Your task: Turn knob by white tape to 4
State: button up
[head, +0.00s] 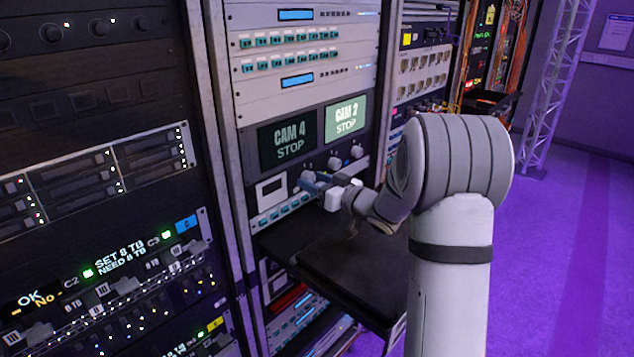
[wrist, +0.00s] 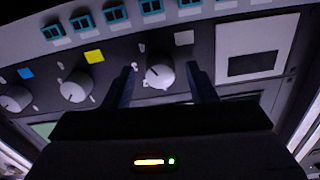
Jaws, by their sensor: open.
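The pale round knob (wrist: 160,75) by the white tape (wrist: 184,37) sits between my gripper's two dark fingers in the wrist view. My gripper (wrist: 160,70) is open, with one finger on each side of the knob and a visible gap on both sides. The marks around the knob are too small to read, and its setting cannot be told. In the head view my gripper (head: 318,184) is at the panel, in front of the leftmost knob (head: 307,175), partly covering it. The white tape cannot be made out there.
A knob by yellow tape (wrist: 94,56) and one by blue tape (wrist: 26,73) stand to the left in the wrist view. A row of teal buttons (wrist: 115,13) and a small display (wrist: 253,64) are close by. A dark shelf (head: 345,255) juts out below the panel.

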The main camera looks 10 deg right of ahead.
jog(key=b+v, duration=0.1)
jog(key=v, duration=0.6)
jog(key=shift+s+d, duration=0.2)
jog(key=shift+s, duration=0.1)
